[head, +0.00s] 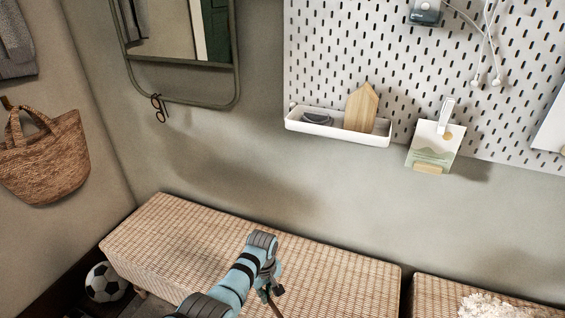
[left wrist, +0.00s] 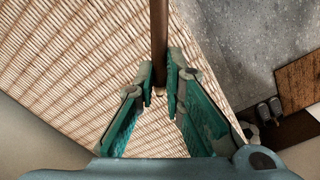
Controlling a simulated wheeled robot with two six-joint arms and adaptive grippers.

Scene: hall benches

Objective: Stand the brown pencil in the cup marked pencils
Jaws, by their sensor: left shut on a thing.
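My left gripper (head: 266,292) is over the front part of the woven bench (head: 190,225) in the head view. In the left wrist view my left gripper (left wrist: 160,84) is shut on the brown pencil (left wrist: 159,40), a thin brown rod. The pencil (head: 275,308) also shows in the head view, slanting down from the fingers to the bottom edge. I cannot tell how far the pencil is above the bench. No cup marked pencils is visible in either view. My right gripper is not in view.
A second woven bench (head: 430,290) with a fluffy white thing (head: 485,305) stands at the right. A pegboard (head: 400,60) with a white tray (head: 340,130) hangs above. A ball (head: 104,282) lies at the left. The first bench's visible top is otherwise clear.

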